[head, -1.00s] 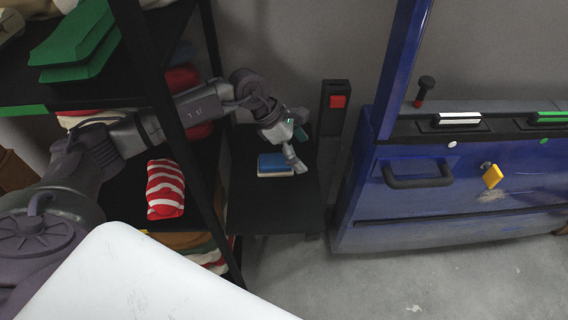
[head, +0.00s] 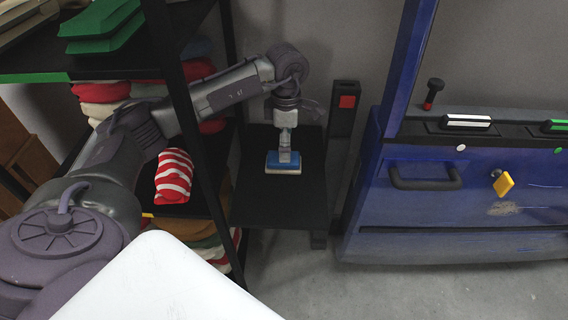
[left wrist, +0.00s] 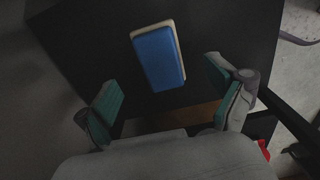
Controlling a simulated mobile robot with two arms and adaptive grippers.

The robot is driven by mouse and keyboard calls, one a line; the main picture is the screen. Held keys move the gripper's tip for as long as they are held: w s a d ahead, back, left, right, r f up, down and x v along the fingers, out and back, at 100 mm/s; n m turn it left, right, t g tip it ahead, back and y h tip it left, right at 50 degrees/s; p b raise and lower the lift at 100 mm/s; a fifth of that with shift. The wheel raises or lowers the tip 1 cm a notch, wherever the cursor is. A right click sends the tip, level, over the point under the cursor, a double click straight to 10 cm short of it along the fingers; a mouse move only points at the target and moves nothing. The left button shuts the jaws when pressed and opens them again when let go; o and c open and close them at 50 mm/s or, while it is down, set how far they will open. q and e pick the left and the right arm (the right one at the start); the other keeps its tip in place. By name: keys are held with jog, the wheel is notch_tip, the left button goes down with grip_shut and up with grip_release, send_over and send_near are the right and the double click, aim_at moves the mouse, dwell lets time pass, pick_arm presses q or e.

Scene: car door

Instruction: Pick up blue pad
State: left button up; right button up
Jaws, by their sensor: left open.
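The blue pad (head: 274,160) lies flat on a small black table (head: 275,208), with a pale layer along its edge. In the left wrist view the blue pad (left wrist: 158,58) sits ahead of and between the two green-lined fingers, touching neither. My left gripper (head: 286,157) points down over the pad and partly covers it in the head view. In the left wrist view the left gripper (left wrist: 165,92) is open and empty, fingers wide apart. My right gripper is in neither view.
A black shelf frame (head: 193,135) with folded red-and-white striped cloth (head: 173,177) stands left of the table. A black post with a red button (head: 347,101) stands right of it. The blue car door (head: 440,205) is further right. Bare floor lies in front.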

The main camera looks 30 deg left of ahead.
aim_at(273, 166)
pick_arm(q)
jog(key=f, duration=0.2)
jog(key=f+b, duration=0.1)
jog(key=f, duration=0.3)
jog(key=shift+s+a, duration=0.1)
jog(key=shift+a, duration=0.2)
jog(key=shift+r, duration=0.1)
jog(key=c, duration=1.3)
